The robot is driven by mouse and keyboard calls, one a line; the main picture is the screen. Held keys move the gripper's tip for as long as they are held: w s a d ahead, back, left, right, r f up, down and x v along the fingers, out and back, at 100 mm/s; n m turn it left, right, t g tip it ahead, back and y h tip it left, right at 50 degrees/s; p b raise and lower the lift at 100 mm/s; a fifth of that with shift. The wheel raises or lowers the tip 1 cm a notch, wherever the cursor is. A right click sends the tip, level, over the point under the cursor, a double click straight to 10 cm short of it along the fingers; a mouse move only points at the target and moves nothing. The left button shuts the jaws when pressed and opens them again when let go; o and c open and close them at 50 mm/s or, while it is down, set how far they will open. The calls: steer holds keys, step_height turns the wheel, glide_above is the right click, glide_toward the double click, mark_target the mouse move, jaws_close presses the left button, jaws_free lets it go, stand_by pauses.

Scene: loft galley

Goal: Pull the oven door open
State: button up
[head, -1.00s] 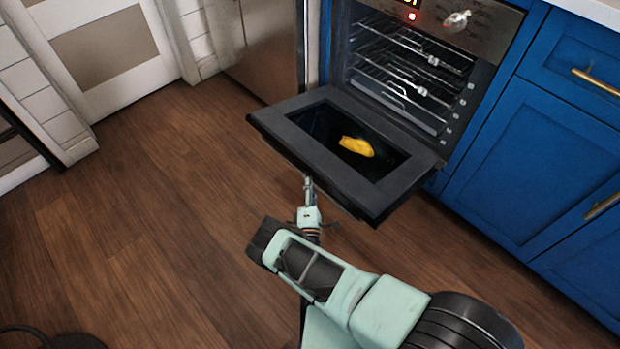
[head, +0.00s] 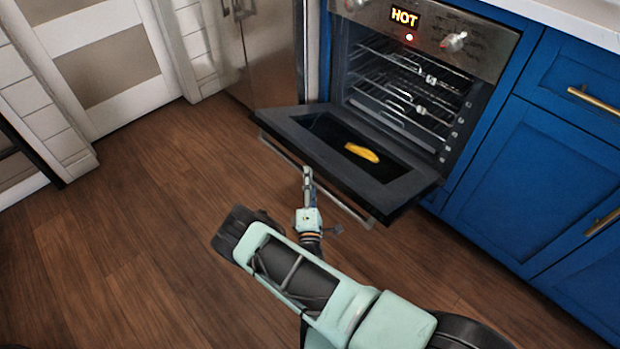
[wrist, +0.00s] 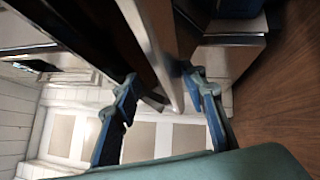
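The oven door (head: 402,194) is folded far down below the oven opening (head: 400,90), with its dark inner window facing up. Its metal handle bar (head: 345,205) runs along the outer edge in the head view. My gripper (head: 308,175) is at the middle of that edge, by the handle. In the wrist view my gripper (wrist: 162,78) has its two blue fingers spread apart. A long pale metal bar (wrist: 150,45), apparently the handle, runs between them. A gap shows beside the fingers, and I cannot tell whether either touches it.
A yellow item (head: 362,152) lies on the door's inner face. The oven display (head: 404,18) reads HOT. Blue cabinets (head: 525,165) stand right of the oven, and a steel appliance (head: 268,60) stands left. The wooden floor (head: 170,240) on the left is clear.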

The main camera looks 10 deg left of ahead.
steer(key=shift+a+r, duration=0.1)
steer(key=shift+r, duration=0.3)
